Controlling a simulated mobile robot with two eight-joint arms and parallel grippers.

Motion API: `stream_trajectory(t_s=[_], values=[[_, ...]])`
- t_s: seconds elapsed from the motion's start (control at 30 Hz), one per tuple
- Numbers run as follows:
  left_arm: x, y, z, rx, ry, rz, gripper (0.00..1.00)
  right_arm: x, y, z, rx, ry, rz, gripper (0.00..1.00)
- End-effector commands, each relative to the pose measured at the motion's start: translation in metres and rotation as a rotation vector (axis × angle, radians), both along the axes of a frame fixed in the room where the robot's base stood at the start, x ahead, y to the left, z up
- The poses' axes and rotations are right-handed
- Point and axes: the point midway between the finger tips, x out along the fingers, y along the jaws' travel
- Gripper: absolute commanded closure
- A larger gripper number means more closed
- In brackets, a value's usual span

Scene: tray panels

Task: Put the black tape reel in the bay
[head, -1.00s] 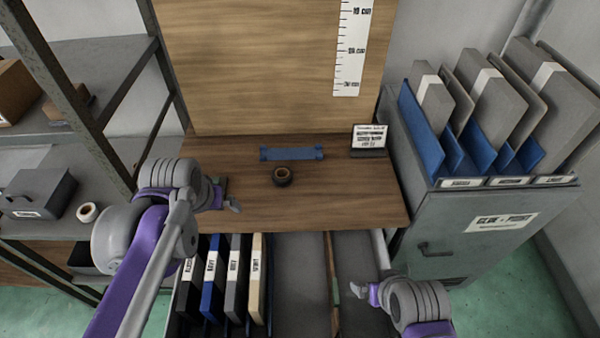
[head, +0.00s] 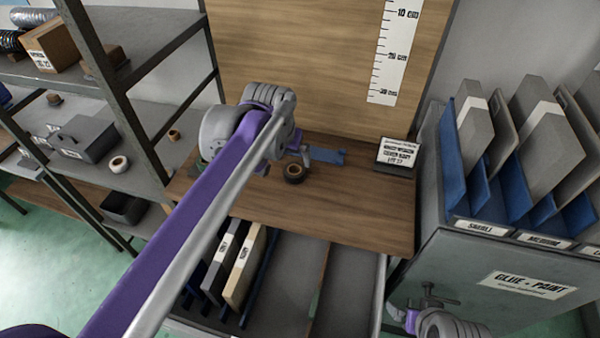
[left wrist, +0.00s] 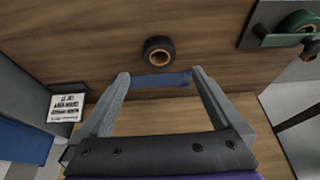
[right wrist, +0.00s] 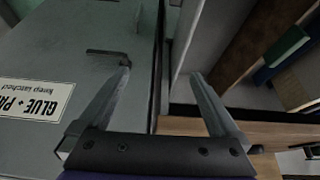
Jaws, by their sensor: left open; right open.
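The black tape reel (head: 294,173) lies flat on the wooden bench, with a brown core. In the left wrist view the reel (left wrist: 158,51) sits just past the fingertips, between their lines. My left gripper (head: 303,154) is open and empty, over the bench behind the reel in the head view; the left wrist view shows its fingers (left wrist: 160,76) apart. A blue strip-like piece (head: 327,155) lies beside the reel. My right gripper (right wrist: 160,72) is open and empty by the grey cabinet. Which place is the bay is not marked; the open drawer below has empty compartments (head: 290,280).
Several upright panels (head: 240,265) fill the drawer's left side. A small sign (head: 396,153) stands at the bench's right. A grey cabinet (head: 500,270) with panels on top stands right; shelves (head: 150,85) stand left. A green reel (left wrist: 297,25) sits in a dark holder.

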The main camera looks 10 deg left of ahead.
Motion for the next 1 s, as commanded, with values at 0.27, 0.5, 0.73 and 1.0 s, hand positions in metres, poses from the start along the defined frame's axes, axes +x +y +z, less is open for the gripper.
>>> stream_trajectory(t_s=[0.27, 0.5, 0.73, 1.0], values=[[0.015, -0.001, -0.036, 0.000, 0.000, 0.000, 0.00, -0.001, 0.000, -0.004, 0.000, 0.001, 0.000, 0.01], [0.027, -0.003, -0.058, 0.000, 0.000, 0.000, 0.00, -0.001, 0.000, -0.005, 0.000, 0.002, 0.000, 0.01], [0.038, -0.004, -0.083, 0.000, 0.000, 0.000, 0.00, -0.001, 0.000, -0.006, 0.000, 0.002, 0.000, 0.01], [0.039, -0.004, -0.084, 0.000, 0.000, 0.000, 0.02, -0.001, 0.000, -0.006, 0.000, 0.002, 0.000, 0.01]])
